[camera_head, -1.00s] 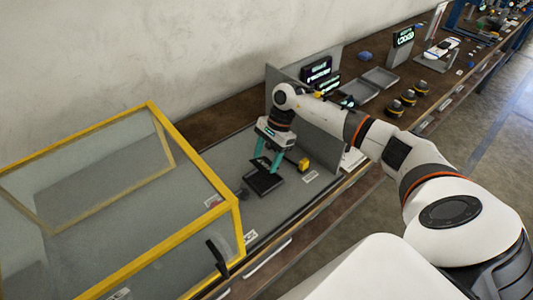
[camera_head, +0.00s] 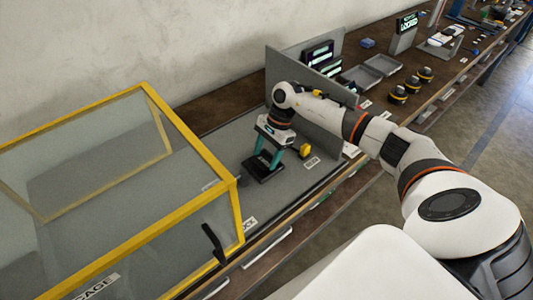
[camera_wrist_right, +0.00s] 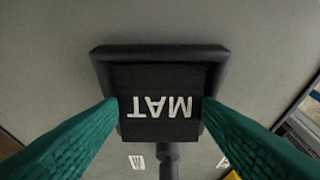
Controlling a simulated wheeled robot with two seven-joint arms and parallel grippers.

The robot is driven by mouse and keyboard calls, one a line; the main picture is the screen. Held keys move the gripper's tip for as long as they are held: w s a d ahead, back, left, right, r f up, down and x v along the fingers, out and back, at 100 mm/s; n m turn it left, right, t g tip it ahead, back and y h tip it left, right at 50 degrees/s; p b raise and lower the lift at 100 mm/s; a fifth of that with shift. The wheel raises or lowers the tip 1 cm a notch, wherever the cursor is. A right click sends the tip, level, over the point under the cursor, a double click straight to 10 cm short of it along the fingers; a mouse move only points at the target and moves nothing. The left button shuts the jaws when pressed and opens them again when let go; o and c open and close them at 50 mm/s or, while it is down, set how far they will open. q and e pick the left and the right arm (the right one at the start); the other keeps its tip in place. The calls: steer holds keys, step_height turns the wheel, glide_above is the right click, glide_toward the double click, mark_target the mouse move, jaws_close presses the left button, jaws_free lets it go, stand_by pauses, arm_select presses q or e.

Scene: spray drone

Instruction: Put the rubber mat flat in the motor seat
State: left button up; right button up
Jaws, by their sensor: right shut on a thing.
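The black square rubber mat (camera_wrist_right: 160,116), with white MAT lettering upside down, shows between the teal fingers of my right gripper (camera_wrist_right: 160,112) in the right wrist view. The gripper is shut on its two sides. A dark square motor seat (camera_wrist_right: 160,52) with a raised rim frames the mat, and a rod runs from its lower side. The mat looks lined up inside the rim; I cannot tell whether it touches the seat floor. In the head view the right gripper (camera_head: 266,162) points down at the black seat (camera_head: 262,174) on the grey bench. My left gripper is out of view.
A yellow-framed clear cage (camera_head: 190,145) with a black handle stands left of the gripper. A grey upright panel (camera_head: 325,128) stands right behind it. A small yellow object (camera_head: 305,150) lies close by. Trays (camera_head: 380,66) and black-yellow cylinders (camera_head: 412,83) are further right.

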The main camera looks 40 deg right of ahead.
steer(key=o, duration=1)
steer(key=b+v, duration=0.2)
steer(key=v, duration=1)
steer(key=shift+b, duration=0.3)
